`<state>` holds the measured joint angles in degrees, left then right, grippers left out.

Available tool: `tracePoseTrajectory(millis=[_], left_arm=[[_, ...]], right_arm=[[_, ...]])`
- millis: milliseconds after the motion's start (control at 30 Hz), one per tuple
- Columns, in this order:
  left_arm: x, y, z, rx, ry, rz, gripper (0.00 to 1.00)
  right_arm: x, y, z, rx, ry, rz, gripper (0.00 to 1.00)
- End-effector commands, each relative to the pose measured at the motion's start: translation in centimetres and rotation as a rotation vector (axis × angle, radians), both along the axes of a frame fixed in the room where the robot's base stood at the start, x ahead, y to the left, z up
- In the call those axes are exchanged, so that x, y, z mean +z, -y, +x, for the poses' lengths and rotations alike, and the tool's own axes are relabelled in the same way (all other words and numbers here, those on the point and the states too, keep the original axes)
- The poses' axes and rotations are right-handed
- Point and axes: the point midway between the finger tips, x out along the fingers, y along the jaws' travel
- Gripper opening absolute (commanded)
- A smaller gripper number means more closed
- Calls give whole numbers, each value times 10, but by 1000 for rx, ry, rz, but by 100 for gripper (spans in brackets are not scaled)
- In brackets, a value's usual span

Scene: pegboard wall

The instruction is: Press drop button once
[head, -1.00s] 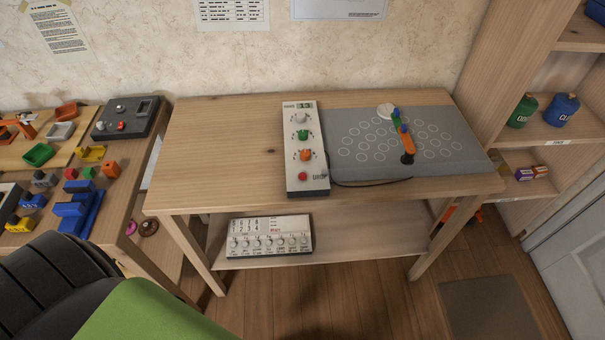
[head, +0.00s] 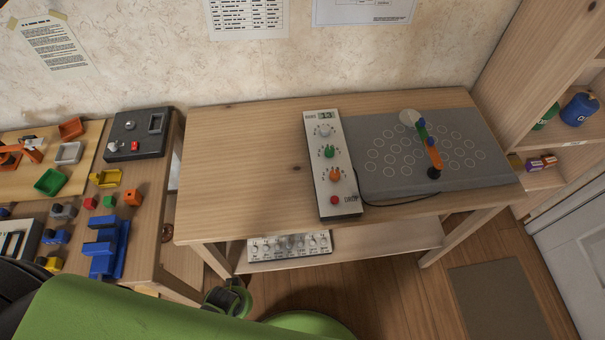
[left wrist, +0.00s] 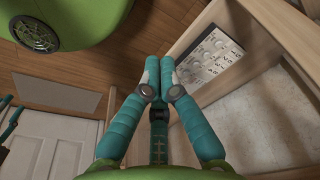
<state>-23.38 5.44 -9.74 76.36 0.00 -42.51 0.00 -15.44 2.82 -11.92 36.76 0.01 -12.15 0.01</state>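A pale control box (head: 341,180) stands on the wooden table in the head view. Its red button (head: 334,200) is at the near end, beside the word DROP. White, green and orange knobs sit above it in a row, with a small display at the far end. Nothing touches the button. My left gripper (left wrist: 160,68) shows in the left wrist view with its teal fingertips together and nothing visible between them. It is below tabletop height, near the lower shelf, away from the button. My right gripper is in neither view.
A grey board (head: 385,135) with white circles and a small jointed coloured arm (head: 432,155) lies right of the box. A white knob panel (head: 290,246) sits on the lower shelf. A cluttered side table (head: 150,200) stands left. The tabletop left of the box is clear.

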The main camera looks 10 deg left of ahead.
Motion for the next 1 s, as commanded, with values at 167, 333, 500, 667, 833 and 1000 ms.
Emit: tracePoseTrajectory(millis=[167,333,500,667,833,1000], left_arm=[[94,4,33,7,37,-3,0],[176,9,56,7,71,-10,0],[257,19,77,-8,123,-28,0],[328,43,104,-57,206,-71,0],[378,93,146,-169,333,-152,0],[392,152,191,-322,458,-235,0]], right_arm=[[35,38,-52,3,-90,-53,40],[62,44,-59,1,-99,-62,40],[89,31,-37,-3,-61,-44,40],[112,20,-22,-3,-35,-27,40],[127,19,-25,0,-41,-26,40],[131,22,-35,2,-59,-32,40]])
